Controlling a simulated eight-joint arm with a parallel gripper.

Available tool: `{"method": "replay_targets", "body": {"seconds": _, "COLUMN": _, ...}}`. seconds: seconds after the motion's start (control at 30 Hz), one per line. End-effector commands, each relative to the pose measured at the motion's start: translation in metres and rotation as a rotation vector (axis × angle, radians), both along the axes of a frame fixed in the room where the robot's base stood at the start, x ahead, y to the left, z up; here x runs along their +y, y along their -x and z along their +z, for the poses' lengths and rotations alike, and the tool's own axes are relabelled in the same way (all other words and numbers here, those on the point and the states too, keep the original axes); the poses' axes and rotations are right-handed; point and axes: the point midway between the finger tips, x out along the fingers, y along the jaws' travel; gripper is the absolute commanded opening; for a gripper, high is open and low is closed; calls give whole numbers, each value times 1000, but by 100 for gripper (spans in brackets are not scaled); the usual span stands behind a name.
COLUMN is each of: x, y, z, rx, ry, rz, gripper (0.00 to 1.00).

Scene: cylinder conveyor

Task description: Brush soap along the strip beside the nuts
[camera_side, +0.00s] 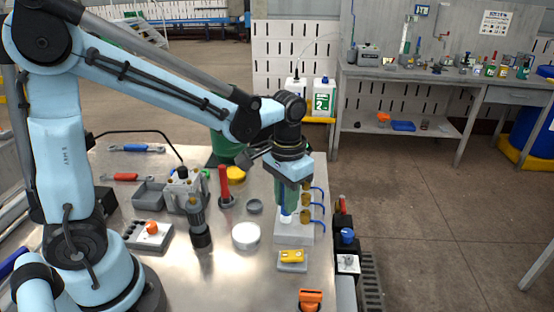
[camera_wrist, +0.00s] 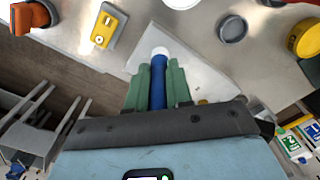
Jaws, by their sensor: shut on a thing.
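My gripper (camera_side: 288,203) points down over the pale block (camera_side: 293,238) near the table's right edge. Its green fingers (camera_wrist: 158,88) are shut on a blue-handled brush (camera_wrist: 158,80) with a white tip (camera_wrist: 159,52). The brush tip is low over the block, left of the brass nuts (camera_side: 305,214); I cannot tell if it touches. The nuts have blue hoses (camera_side: 319,193) looping off their right side. The block shows in the wrist view (camera_wrist: 205,77), where my fingers hide most of the nuts. A round white dish (camera_side: 246,236) stands left of the block.
A yellow piece on a grey base (camera_side: 292,258) and an orange piece (camera_side: 311,298) stand in front of the block. A small grey dish (camera_side: 254,206), a red post (camera_side: 224,186) and a yellow round thing (camera_side: 235,174) stand behind and left.

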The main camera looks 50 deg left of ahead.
Motion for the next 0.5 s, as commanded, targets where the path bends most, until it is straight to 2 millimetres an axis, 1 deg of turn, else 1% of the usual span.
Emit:
{"method": "replay_targets", "body": {"seconds": 0.03, "x": -4, "y": 4, "z": 0, "rx": 0, "ry": 0, "rz": -2, "gripper": 0}}
{"method": "replay_targets", "body": {"seconds": 0.1, "x": -3, "y": 4, "z": 6, "rx": 0, "ry": 0, "rz": 1, "gripper": 0}}
{"method": "replay_targets", "body": {"seconds": 0.13, "x": -3, "y": 1, "z": -5, "rx": 1, "ry": 0, "rz": 1, "gripper": 0}}
{"method": "replay_targets", "body": {"seconds": 0.2, "x": -3, "y": 2, "z": 6, "rx": 0, "ry": 0, "rz": 1, "gripper": 0}}
{"method": "replay_targets", "body": {"seconds": 0.5, "x": -3, "y": 2, "z": 33, "rx": 0, "ry": 0, "rz": 1, "gripper": 0}}
